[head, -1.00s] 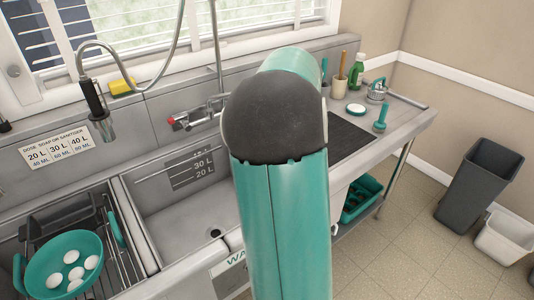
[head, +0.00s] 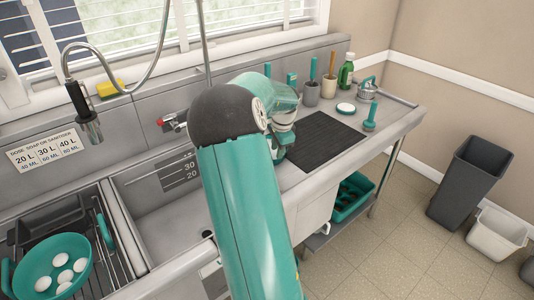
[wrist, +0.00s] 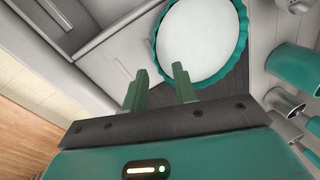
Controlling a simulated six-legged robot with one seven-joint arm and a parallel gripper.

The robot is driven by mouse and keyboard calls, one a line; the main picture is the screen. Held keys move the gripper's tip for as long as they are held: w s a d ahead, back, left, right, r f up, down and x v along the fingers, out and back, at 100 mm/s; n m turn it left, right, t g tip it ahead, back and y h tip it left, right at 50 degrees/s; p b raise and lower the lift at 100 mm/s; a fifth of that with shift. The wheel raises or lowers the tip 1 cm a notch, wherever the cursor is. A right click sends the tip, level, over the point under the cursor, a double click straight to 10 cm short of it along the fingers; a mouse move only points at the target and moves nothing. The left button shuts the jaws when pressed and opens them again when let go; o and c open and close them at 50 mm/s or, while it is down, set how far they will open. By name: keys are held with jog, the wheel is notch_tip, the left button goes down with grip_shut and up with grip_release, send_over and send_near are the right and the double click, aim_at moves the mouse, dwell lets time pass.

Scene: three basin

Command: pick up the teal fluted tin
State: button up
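The teal fluted tin (wrist: 200,42) is round, with a scalloped teal rim and a smooth whitish inside. It fills the upper middle of the wrist view, cut by the top edge, and sits partly over a dark mat. In the head view I cannot make it out; my arm may hide it. My gripper (wrist: 160,76) has its two green fingers apart with nothing between them. In the wrist view the fingertips lie just below the tin's lower left rim, and I see no clear contact. In the head view the gripper (head: 280,135) is partly hidden behind my arm.
A black ribbed mat (head: 320,139) covers part of the counter. Behind it stand a grey cup (head: 311,94), a cream cup (head: 328,87) and a green bottle (head: 346,73). A white-topped dish (head: 345,108) and a teal-handled tool (head: 370,119) are at the right. The basin (head: 170,225) lies left.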

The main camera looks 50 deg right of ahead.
aim_at(274, 153)
jog(key=x, duration=0.5)
jog(key=shift+s+d+f, duration=0.15)
jog(key=shift+s+f, duration=0.1)
grip_shut()
